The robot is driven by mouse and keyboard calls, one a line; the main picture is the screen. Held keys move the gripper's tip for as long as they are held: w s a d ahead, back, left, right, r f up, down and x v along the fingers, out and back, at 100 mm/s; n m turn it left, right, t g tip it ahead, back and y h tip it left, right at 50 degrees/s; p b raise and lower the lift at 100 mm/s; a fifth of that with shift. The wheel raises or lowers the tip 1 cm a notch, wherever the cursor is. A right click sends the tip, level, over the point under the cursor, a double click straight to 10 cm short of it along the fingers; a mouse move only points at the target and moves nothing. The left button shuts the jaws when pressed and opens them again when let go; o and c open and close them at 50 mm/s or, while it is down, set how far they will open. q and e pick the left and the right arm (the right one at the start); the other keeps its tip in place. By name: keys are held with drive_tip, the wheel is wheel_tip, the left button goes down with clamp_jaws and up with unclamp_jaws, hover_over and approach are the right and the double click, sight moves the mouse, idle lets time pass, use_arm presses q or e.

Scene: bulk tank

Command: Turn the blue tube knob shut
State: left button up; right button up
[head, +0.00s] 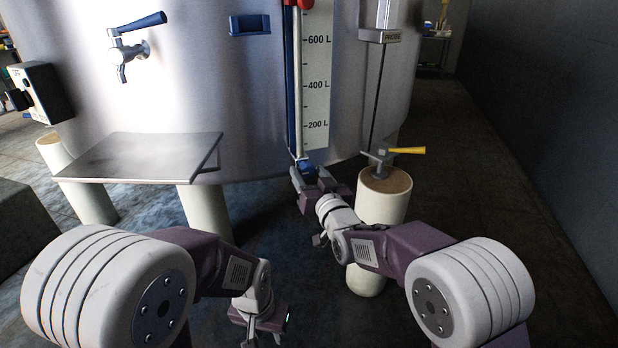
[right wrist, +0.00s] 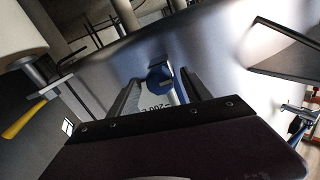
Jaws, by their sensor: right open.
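The blue tube knob (head: 306,168) is at the foot of the level gauge tube, partly hidden by my right gripper (head: 303,180) in the head view. In the right wrist view the blue knob (right wrist: 158,79) shows between the two dark fingers of my right gripper (right wrist: 163,84). That gripper is open with its fingers on either side of the knob; I cannot tell whether they touch it. My left gripper (head: 259,330) hangs low at the bottom of the head view, away from the tank; its fingertips are partly cut off.
The tank has a level scale (head: 316,90), a blue-handled tap (head: 130,50) and a metal shelf (head: 140,155) at left. A yellow-handled valve (head: 385,155) sits above a pale tank leg (head: 382,205), close right of my right gripper. A wall stands at far right.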

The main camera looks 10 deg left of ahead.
drive_tip(key=shift+w+a, duration=0.1)
drive_tip(key=shift+w, duration=0.1)
clamp_jaws()
drive_tip(key=m+p, duration=0.1)
drive_tip(key=m, duration=0.4)
drive_tip(key=m+p, duration=0.1)
drive_tip(key=m, duration=0.3)
drive_tip(key=m+p, duration=0.1)
drive_tip(key=m, duration=0.3)
drive_tip(key=shift+m, duration=0.4)
drive_tip(key=shift+m+g+p, duration=0.3)
drive_tip(key=shift+m+p, duration=0.35)
drive_tip(key=shift+m, duration=1.15)
